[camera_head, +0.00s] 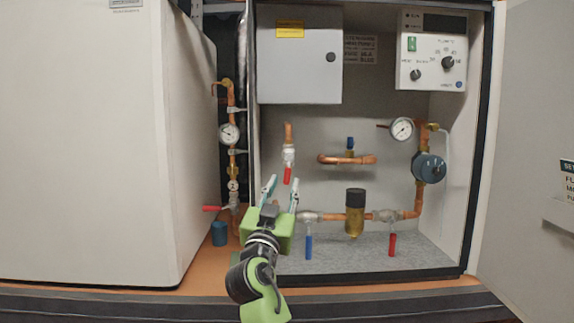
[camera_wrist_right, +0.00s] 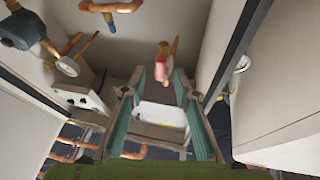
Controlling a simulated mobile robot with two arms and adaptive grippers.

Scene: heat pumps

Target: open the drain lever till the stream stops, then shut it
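My right gripper (camera_head: 282,188) is open and empty, its fingers pointing into the cabinet. It also shows open in the right wrist view (camera_wrist_right: 160,76). Just above its fingertips in the head view, a red lever (camera_head: 287,176) hangs down from a valve on a vertical copper pipe. A red lever (camera_wrist_right: 163,48) shows beyond the fingers in the wrist view, apart from them. Another red lever (camera_head: 211,208) sticks out left from a valve outside the cabinet, above a blue cup (camera_head: 219,234). I cannot tell which is the drain lever. I see no stream. My left gripper is not in view.
A blue lever (camera_head: 309,246) and a red lever (camera_head: 392,245) hang from the lower pipe, beside a filter (camera_head: 354,213). A gauge (camera_head: 402,128) and a blue regulator (camera_head: 429,168) are at the right. Cabinet walls and a white casing (camera_head: 90,140) bound the space.

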